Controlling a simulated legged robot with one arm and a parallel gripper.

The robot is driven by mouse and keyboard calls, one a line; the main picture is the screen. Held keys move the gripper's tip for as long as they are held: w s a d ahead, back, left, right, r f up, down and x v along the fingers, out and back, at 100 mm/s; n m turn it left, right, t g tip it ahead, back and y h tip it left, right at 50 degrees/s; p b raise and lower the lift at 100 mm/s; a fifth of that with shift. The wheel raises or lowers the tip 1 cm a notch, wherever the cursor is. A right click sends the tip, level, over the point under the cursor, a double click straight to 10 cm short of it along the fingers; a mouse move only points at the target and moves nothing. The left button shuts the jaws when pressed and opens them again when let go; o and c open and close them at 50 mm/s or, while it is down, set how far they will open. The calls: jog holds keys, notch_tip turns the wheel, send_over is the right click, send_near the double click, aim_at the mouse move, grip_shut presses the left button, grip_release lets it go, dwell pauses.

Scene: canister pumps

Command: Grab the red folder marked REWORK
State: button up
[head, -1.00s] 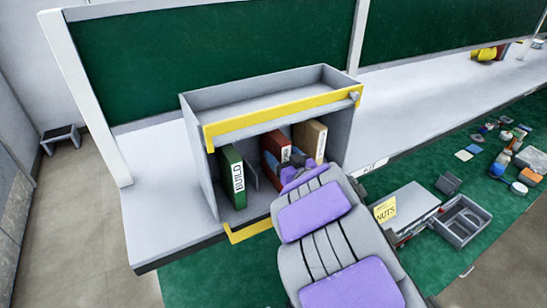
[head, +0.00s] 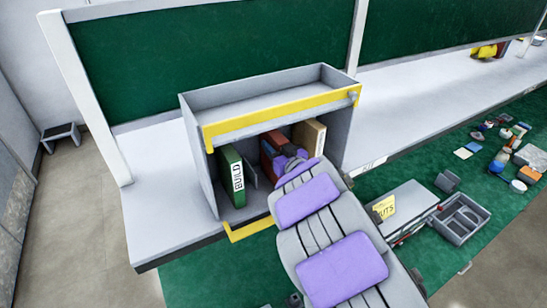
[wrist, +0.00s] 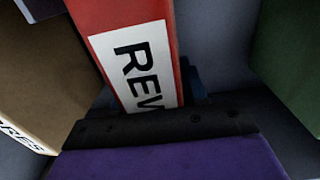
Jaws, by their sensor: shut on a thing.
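The red folder (head: 267,160) stands inside the grey open-fronted cabinet (head: 203,165), between a green and a brown folder. In the wrist view the red folder (wrist: 135,60) shows a white label reading "REW"; the rest of the word is hidden behind my gripper. My gripper (head: 288,152) reaches into the cabinet and is shut on the red folder. In the wrist view a dark finger of my gripper (wrist: 160,125) crosses the folder's lower part. The other finger is hidden.
The green BUILD folder (head: 232,175) stands to the left. The brown folder (head: 310,136) stands close on the right. A yellow-edged lip (head: 250,230) runs along the cabinet's lower front. A yellow-labelled box (head: 405,205) and a grey tray (head: 463,218) lie to the right.

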grip_shut()
jog(key=shift+r, duration=0.1)
dwell(0.3)
